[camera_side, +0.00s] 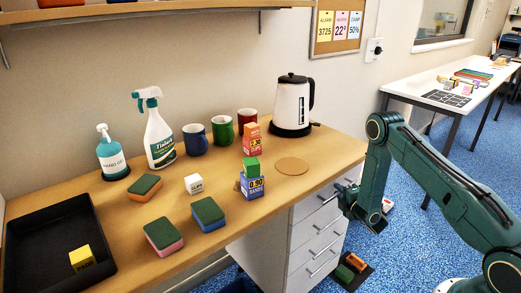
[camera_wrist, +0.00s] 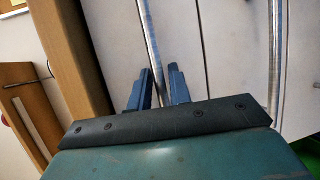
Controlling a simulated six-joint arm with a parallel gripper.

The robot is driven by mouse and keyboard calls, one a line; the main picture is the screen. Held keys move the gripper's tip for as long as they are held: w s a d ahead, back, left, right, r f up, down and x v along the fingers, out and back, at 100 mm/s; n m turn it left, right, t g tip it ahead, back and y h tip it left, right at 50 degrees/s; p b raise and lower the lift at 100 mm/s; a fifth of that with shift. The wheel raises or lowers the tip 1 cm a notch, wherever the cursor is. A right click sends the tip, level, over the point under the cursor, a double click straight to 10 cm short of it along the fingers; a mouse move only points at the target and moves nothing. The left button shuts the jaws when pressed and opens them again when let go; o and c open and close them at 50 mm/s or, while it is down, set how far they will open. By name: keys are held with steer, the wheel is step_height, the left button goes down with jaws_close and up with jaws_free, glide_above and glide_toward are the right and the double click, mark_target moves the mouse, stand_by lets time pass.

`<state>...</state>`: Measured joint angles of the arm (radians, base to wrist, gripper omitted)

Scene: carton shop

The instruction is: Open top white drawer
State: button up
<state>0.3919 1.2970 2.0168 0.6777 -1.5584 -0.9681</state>
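The white drawer unit (camera_side: 303,238) stands under the right end of the desk. Its top drawer (camera_side: 308,207) looks closed, with a metal bar handle (camera_side: 328,199). My gripper (camera_side: 342,194) is at the right part of that handle and hides some of it. In the wrist view the handle (camera_wrist: 151,40) runs between the two blue-grey fingers (camera_wrist: 159,88). The fingers are apart, one on each side of the bar, with a gap showing. Whether a finger touches the bar cannot be told.
The wooden desk edge (camera_wrist: 72,50) runs close beside my gripper. A lower drawer's handle (camera_wrist: 276,60) is on the other side. Above, the desk holds a kettle (camera_side: 292,104), mugs, boxes, sponges and a black tray (camera_side: 98,225).

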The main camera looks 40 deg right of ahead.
steer(key=shift+c, duration=0.4)
jaws_close()
steer(key=s, duration=0.9)
steer(key=shift+s, duration=0.25)
steer(key=shift+o, duration=0.4)
jaws_free()
